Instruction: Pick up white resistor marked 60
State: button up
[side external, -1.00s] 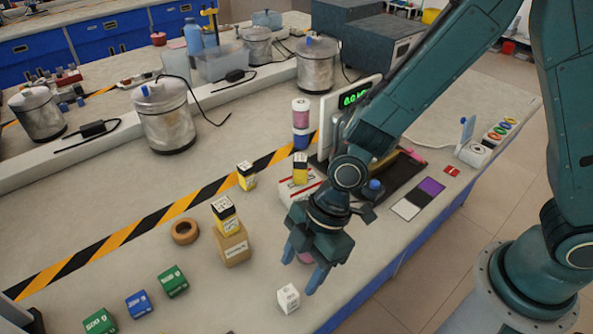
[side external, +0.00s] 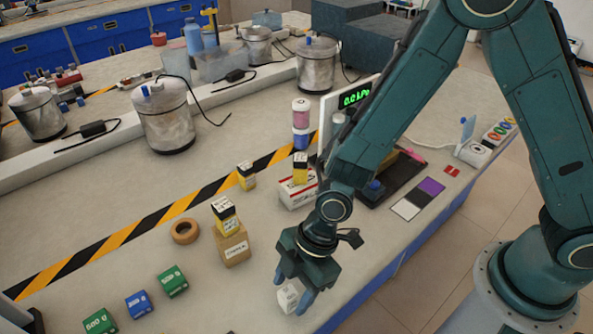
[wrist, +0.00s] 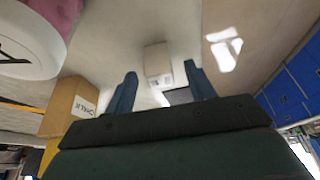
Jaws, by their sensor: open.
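A small white block (side external: 288,298), the only loose white cube in view, sits on the bench near its front edge. Its marking cannot be read. My gripper (side external: 293,291) is open and points down just over it, and its fingers partly hide the block in the side view. In the wrist view the white block (wrist: 158,60) appears between and just beyond the two open blue fingertips (wrist: 161,73). I cannot tell whether the fingers touch it.
A cardboard box (side external: 234,249) with a yellow block on top stands left of my gripper. A tape ring (side external: 185,231) and green and blue blocks (side external: 138,303) lie farther left. A pink and white round object (wrist: 35,40) shows upper left in the wrist view. Bench around the white block is clear.

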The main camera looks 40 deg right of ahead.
jog(key=shift+x, duration=1.2)
jog(key=c, duration=1.1)
